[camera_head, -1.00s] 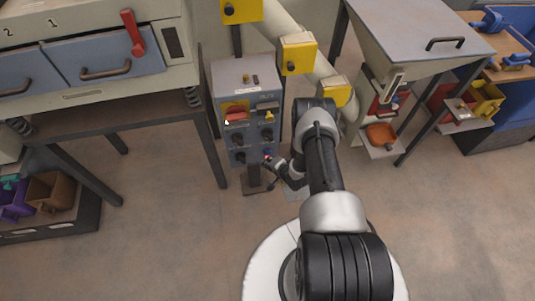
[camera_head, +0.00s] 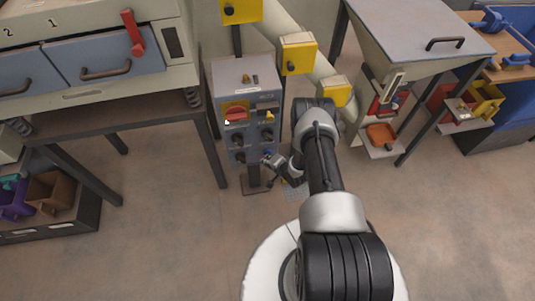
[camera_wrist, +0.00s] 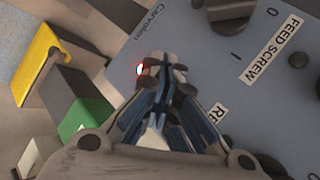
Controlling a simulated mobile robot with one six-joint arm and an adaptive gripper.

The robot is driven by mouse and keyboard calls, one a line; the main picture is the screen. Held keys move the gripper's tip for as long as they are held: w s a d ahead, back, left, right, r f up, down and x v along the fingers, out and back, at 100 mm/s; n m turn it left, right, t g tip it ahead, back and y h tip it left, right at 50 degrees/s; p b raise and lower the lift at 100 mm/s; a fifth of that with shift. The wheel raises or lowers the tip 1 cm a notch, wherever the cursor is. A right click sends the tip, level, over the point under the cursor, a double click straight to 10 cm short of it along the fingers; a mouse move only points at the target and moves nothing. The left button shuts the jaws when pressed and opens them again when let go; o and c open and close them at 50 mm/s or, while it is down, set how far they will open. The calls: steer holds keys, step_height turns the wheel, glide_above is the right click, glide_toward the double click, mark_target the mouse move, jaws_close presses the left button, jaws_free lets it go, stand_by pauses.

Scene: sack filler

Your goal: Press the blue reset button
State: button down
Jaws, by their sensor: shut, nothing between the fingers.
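The grey control panel (camera_head: 238,90) stands on a post in the head view, and its face fills much of the wrist view (camera_wrist: 255,75). A small blue spot, likely the blue reset button (camera_head: 267,153), shows low on the panel's right side. My gripper (camera_head: 269,161) is close to it, at the panel's lower right. In the wrist view my gripper (camera_wrist: 165,65) is shut and empty, with its fingertips over the panel face. I cannot make out the button there; the fingers may hide it. I cannot tell whether the fingertips touch anything.
The panel carries a red switch on a yellow plate (camera_head: 236,112) and several dark knobs (camera_head: 267,135). The wrist view shows a "FEED SCREW" label (camera_wrist: 272,48), a small lit lamp (camera_wrist: 140,70) and a green block (camera_wrist: 85,120). A table (camera_head: 110,125) stands left.

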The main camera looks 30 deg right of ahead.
steer(key=shift+w+d, duration=0.1)
steer(key=shift+w, duration=0.2)
steer(key=shift+s, duration=0.1)
steer(key=shift+s+a, duration=0.25)
steer(key=shift+s, duration=0.4)
steer(key=s+a+p, duration=0.1)
steer(key=s+p, duration=0.1)
steer(key=s, duration=0.3)
steer(key=shift+s+a+p, duration=0.3)
steer(key=shift+s, duration=0.1)
stand_by(0.9)
